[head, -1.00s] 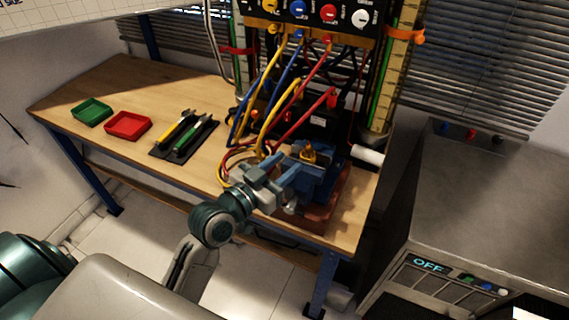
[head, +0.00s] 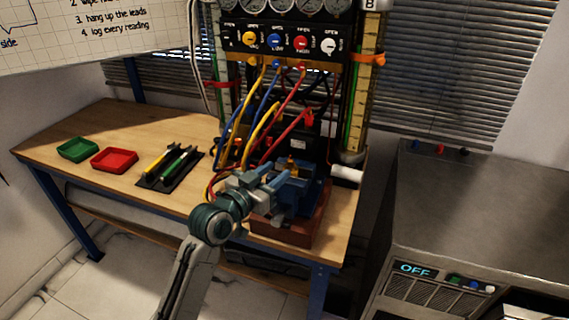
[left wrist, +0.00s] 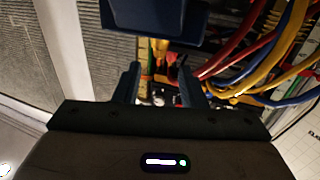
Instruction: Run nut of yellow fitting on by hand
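A small brass-yellow fitting (head: 292,164) stands at the top of a blue vise (head: 306,190) on the bench; its nut is too small to make out. My left gripper (head: 284,184) is at the vise's left front side, just below and in front of the fitting. In the left wrist view its two fingers (left wrist: 160,84) stand apart, open, with no clear object gripped between them. A blue body, probably the vise, fills the top of that view (left wrist: 155,18). Whether the fingers touch anything cannot be told. My right gripper is not in view.
Yellow, blue and red hoses (head: 262,110) hang from the gauge panel (head: 285,42) behind the vise. A green tray (head: 77,149), a red tray (head: 114,160) and a dark mat with tools (head: 158,181) lie left. A metal cabinet (head: 470,200) stands right.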

